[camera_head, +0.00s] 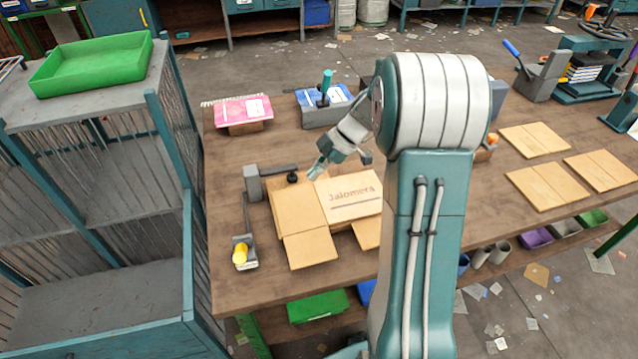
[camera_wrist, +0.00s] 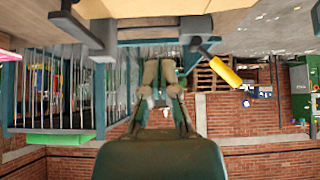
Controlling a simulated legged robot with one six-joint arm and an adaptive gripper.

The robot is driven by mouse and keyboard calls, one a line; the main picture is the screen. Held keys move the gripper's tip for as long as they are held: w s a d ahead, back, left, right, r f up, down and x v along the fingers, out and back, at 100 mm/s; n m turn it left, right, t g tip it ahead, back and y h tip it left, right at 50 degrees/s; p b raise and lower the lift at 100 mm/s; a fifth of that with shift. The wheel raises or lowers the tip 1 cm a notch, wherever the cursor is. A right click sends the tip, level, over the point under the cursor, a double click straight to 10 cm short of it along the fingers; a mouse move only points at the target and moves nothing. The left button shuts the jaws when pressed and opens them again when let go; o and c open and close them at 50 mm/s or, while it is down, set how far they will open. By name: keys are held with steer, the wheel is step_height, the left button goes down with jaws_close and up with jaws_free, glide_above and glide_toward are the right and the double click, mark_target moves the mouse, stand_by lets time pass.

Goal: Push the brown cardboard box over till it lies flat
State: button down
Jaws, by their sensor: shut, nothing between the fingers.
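The brown cardboard box (camera_head: 296,208) is on the wooden table in the head view, left of my arm. My gripper (camera_head: 316,172) is at the box's far edge, shut and empty. Whether it touches the cardboard cannot be told. In the wrist view my gripper (camera_wrist: 164,92) points away over the table edge. A tan surface at the top of that view may be cardboard. My arm hides the box's right side.
Flat cardboard pieces (camera_head: 537,140) are at right. A barred rack (camera_head: 187,240) stands left.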

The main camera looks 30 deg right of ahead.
steer(key=s+d+r, duration=0.1)
steer(key=d+r, duration=0.1)
steer(key=d, duration=0.6)
steer(key=shift+s+d+r, duration=0.3)
steer(key=s+a+r+m+h, duration=0.5)
steer(key=s+a+r+m, duration=0.35)
steer(key=a, duration=0.55)
steer(key=s+a+r+m+t+h, duration=0.1)
steer(key=s+a+m+t, duration=0.1)
steer(key=s, duration=0.4)
steer(key=s+a+r+m+t+h, duration=0.1)
steer(key=s+a+m+t, duration=0.1)
steer(key=s+m, duration=0.3)
steer(key=shift+s+a+r+h, duration=0.3)
steer(key=shift+s+a, duration=0.4)
steer(key=shift+a, duration=0.1)
steer(key=shift+d, duration=0.1)
